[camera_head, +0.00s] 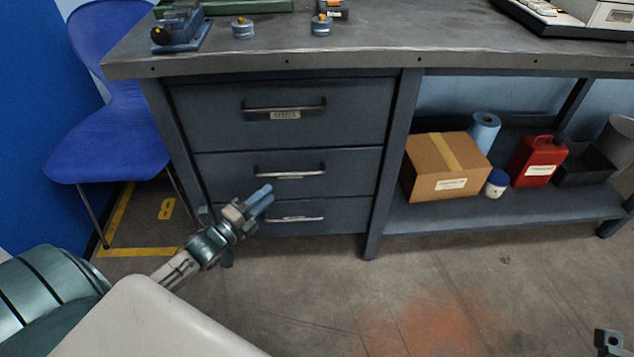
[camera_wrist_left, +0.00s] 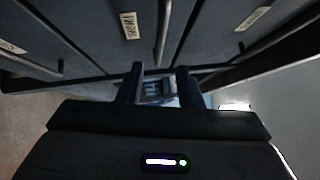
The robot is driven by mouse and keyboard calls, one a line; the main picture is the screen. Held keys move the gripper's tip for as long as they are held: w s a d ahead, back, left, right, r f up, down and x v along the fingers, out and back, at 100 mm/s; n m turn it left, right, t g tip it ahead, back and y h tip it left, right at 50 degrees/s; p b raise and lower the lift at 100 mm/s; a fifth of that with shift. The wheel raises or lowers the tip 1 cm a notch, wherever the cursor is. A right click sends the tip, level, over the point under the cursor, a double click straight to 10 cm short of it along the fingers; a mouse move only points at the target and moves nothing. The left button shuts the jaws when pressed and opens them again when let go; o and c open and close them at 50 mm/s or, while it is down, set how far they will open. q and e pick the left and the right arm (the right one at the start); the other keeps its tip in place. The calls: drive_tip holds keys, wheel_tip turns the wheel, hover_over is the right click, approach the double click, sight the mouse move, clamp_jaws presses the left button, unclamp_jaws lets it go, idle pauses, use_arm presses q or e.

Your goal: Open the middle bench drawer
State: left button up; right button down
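The middle bench drawer (camera_head: 225,168) is shut, flush with the drawers above and below it. Its metal bar handle (camera_head: 290,173) runs across the front, with a pale label under it. My left gripper (camera_head: 266,197) is in front of the drawer stack, low and left of that handle, and looks apart from it. In the left wrist view my left gripper (camera_wrist_left: 162,88) has its two fingers spread with nothing between them; a drawer handle (camera_wrist_left: 163,32) stands beyond them, beside a label. A dark part at the lower right corner may be my right gripper (camera_head: 608,342), mostly cut off.
The top drawer (camera_head: 205,110) and bottom drawer (camera_head: 345,214) are also shut. A blue chair (camera_head: 105,150) stands left of the bench. The lower shelf (camera_head: 500,207) holds a cardboard box (camera_head: 440,166), a red can (camera_head: 537,160) and other items. The floor in front is clear.

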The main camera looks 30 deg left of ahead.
sight(290, 173)
use_arm(q)
drive_tip(key=b+x, duration=0.1)
drive_tip(key=x, duration=0.6)
drive_tip(key=shift+w+r, duration=0.1)
drive_tip(key=shift+w, duration=0.3)
drive_tip(key=shift+x, duration=1)
clamp_jaws()
